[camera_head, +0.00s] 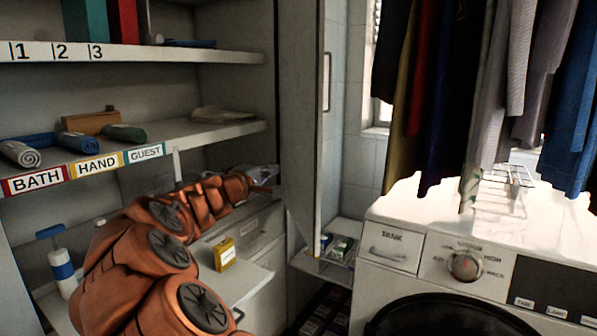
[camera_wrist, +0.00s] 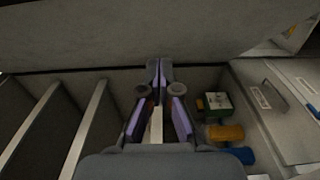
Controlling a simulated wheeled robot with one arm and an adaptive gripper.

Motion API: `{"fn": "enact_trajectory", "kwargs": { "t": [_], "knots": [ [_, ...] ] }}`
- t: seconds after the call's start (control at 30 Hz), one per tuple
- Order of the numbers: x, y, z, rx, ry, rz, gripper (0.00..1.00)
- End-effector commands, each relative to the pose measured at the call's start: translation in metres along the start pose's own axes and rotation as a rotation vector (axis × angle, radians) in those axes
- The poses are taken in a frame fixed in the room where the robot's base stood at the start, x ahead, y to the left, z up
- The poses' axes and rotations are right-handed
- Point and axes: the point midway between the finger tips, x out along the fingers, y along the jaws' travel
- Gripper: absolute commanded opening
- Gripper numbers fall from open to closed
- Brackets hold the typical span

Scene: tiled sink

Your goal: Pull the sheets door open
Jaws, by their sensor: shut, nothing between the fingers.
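No label reading "sheets" is legible. A tall grey door (camera_head: 301,120) stands swung out at the right side of the shelves, with a bar handle (camera_head: 327,82) on its right-hand face. My gripper (camera_head: 268,183) is shut and empty, at the door's left side below the middle shelf. In the wrist view my gripper (camera_wrist: 159,75) points at a broad grey panel (camera_wrist: 150,35), probably this door; I cannot tell whether the tips touch it. A low white front with a small label and handle (camera_wrist: 271,95) shows at the right in the wrist view.
Shelves hold rolled towels (camera_head: 20,153) above BATH, HAND and GUEST labels. A yellow container (camera_head: 224,254) and a blue-white bottle (camera_head: 62,262) stand lower down. A washing machine (camera_head: 395,290) is at right, with hanging clothes (camera_head: 440,100) above it.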

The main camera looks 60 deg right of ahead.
Motion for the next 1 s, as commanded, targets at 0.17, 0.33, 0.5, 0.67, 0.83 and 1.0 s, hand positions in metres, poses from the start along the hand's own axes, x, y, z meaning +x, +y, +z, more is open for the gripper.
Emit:
{"fn": "enact_trajectory", "kwargs": {
  "t": [0.17,0.33,0.5,0.67,0.83,1.0],
  "knots": [
    [0.013,0.001,-0.002,-0.006,0.004,0.006,0.0],
    [0.04,0.0,-0.001,-0.007,0.001,0.003,0.0],
    [0.068,0.001,-0.002,-0.004,0.005,0.002,0.0],
    [0.092,0.0,-0.002,-0.005,0.003,0.001,0.0],
    [0.112,0.001,0.01,-0.006,0.002,0.003,0.0],
    [0.124,0.001,0.022,-0.005,0.001,0.004,0.0]
  ]
}}
